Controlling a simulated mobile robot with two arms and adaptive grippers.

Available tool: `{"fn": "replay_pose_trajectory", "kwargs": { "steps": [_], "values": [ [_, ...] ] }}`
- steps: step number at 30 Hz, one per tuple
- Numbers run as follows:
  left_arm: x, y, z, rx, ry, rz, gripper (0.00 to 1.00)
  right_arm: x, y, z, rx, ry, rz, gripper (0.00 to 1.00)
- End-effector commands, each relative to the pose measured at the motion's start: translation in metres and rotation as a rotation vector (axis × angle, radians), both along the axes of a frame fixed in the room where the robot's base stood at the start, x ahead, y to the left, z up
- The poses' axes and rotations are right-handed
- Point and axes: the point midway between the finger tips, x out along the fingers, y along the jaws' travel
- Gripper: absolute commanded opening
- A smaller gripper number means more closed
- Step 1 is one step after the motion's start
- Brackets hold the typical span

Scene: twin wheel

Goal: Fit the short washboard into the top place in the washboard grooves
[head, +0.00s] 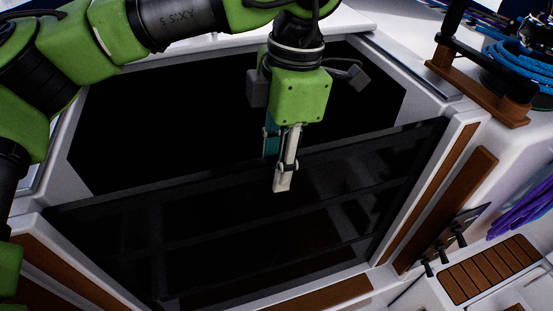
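A dark, glossy, see-through panel, which I take to be the short washboard (345,158), spans the companionway opening in the head view. Its top edge slopes up to the right with the opening. Its ends lie close to the frame on both sides; I cannot tell how deep they sit in the grooves. Fainter lines cross the dark panel lower down, and I cannot tell which are board joints. My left gripper (277,165) points down over the top edge, one pale finger in front and a darker finger behind. It looks shut on the board. My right gripper is not in view.
White side frames with brown wood strips (440,190) border the opening. The space behind the board is black and open. A winch with blue rope (515,75) is at upper right. Purple rope (525,205), a panel with black levers (440,245) and a slatted wooden step (490,270) lie right.

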Motion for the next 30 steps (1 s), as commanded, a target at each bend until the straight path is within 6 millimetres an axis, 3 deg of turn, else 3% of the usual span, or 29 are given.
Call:
{"fn": "replay_pose_trajectory", "kwargs": {
  "steps": [16,30],
  "values": [
    [0.003,-0.008,0.071,-0.002,-0.004,0.001,0.32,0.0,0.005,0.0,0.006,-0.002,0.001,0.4],
    [0.003,-0.009,0.08,-0.003,-0.003,0.0,0.32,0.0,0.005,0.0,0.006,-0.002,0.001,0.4]
  ]
}}
